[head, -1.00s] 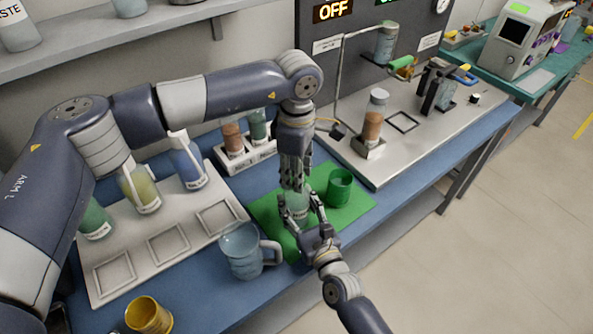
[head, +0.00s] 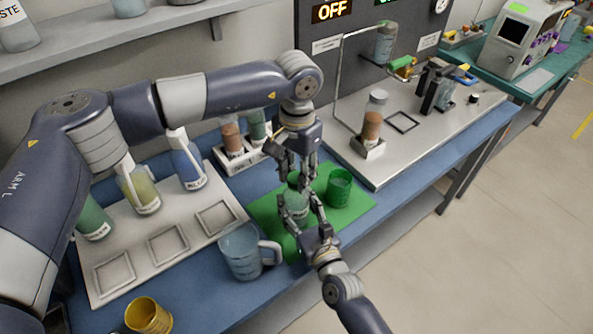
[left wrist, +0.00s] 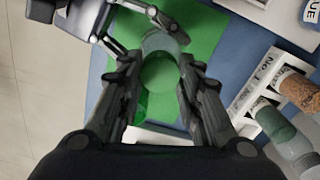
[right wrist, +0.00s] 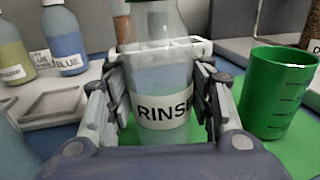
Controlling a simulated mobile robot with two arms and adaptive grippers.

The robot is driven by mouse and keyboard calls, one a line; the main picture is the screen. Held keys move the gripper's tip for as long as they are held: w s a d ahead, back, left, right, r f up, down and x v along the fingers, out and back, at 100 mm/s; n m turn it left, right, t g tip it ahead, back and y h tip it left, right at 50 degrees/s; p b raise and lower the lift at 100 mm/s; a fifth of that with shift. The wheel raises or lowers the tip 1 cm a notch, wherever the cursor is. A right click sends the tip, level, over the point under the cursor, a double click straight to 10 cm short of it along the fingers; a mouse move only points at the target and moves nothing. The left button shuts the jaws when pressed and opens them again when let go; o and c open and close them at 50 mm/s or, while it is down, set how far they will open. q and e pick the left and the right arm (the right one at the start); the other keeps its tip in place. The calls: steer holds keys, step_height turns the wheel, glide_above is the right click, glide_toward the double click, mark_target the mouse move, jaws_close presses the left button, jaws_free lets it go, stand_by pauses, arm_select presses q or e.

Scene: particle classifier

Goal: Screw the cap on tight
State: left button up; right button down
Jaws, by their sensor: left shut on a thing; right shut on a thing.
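A clear bottle labelled RINSE (right wrist: 160,105) stands upright on the green mat (head: 352,207); its body also shows in the head view (head: 294,206). My right gripper (head: 304,209) is shut around its body from the front. The green cap (left wrist: 159,73) is a round disc at the bottle's top in the left wrist view. My left gripper (left wrist: 158,80) points down from above, shut on the cap with a finger on each side. The bottle's top is cut off in the right wrist view, and how tightly the cap sits cannot be told.
A green cup (head: 339,187) stands close right of the bottle. A clear jug (head: 240,252) is at the left near the front edge. A white rack (head: 234,162) with bottles is behind. A steel tray (head: 440,133) lies to the right.

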arm_select(q)
steer(key=m, duration=0.3)
steer(key=o, duration=0.7)
steer(key=shift+c, duration=0.2)
steer(key=shift+r, duration=0.1)
steer(key=shift+r, duration=2.2)
steer(key=shift+c, duration=0.4)
